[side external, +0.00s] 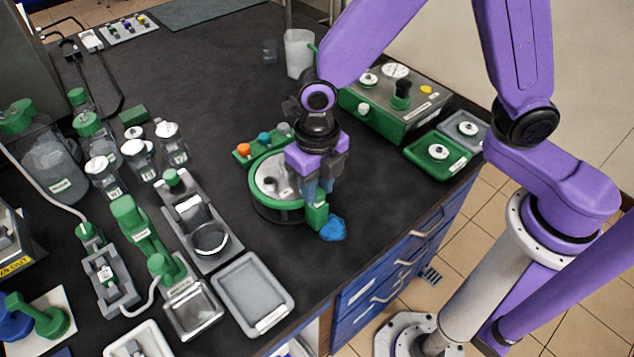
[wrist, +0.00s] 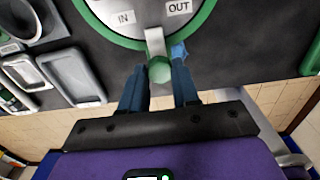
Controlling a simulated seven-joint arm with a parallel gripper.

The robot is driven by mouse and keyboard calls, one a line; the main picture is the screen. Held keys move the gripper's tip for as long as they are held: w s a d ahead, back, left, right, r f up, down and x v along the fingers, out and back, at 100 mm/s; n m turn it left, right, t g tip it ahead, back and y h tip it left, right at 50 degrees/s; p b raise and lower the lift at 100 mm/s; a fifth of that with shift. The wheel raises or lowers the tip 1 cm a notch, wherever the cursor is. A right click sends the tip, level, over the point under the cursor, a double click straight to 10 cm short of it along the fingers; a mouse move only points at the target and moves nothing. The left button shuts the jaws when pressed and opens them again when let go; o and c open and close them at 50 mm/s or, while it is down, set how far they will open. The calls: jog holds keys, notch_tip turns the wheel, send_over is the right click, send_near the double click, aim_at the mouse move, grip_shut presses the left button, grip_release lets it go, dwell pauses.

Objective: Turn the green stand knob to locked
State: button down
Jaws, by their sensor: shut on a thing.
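The green stand (side external: 252,184) is a round base with a green rim and a pale top, on the dark bench. In the wrist view its rim (wrist: 205,22) curves across the top, with labels IN and OUT on the pale face. A green knob (wrist: 159,70) sits at the outer end of a short grey arm at the rim, between the two labels. My gripper (wrist: 160,74) is shut on this knob, one blue finger on each side. In the side view my gripper (side external: 319,188) points down at the stand's right edge, where my fingers partly hide the knob area.
A blue lump (side external: 332,229) lies beside the stand near the bench's front edge. A grey tray (side external: 253,292) is at the front, and a green control box (side external: 398,112) with knobs stands behind right. Bottles and devices crowd the left. The bench behind the stand is mostly clear.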

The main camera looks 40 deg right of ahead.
aim_at(318, 192)
dwell(0.3)
jog(key=c, duration=0.8)
grip_release()
jog(key=shift+r, duration=0.15)
notch_tip(318, 192, up, 17)
jog(key=shift+r, duration=0.15)
jog(key=s+d+f+m, duration=0.2)
jog(key=s+d+m, duration=0.3)
jog(key=m, duration=0.3)
jog(key=s+d+f+m, duration=0.3)
jog(key=s+d+m, duration=0.3)
jog(key=d+m, duration=0.1)
jog(key=s+d+f+m, duration=0.2)
jog(key=s+d+m, duration=0.3)
jog(key=d+m, duration=0.2)
jog(key=shift+s+d+f+m, duration=0.15)
jog(key=shift+s+m, duration=0.1)
jog(key=shift+m, duration=0.55)
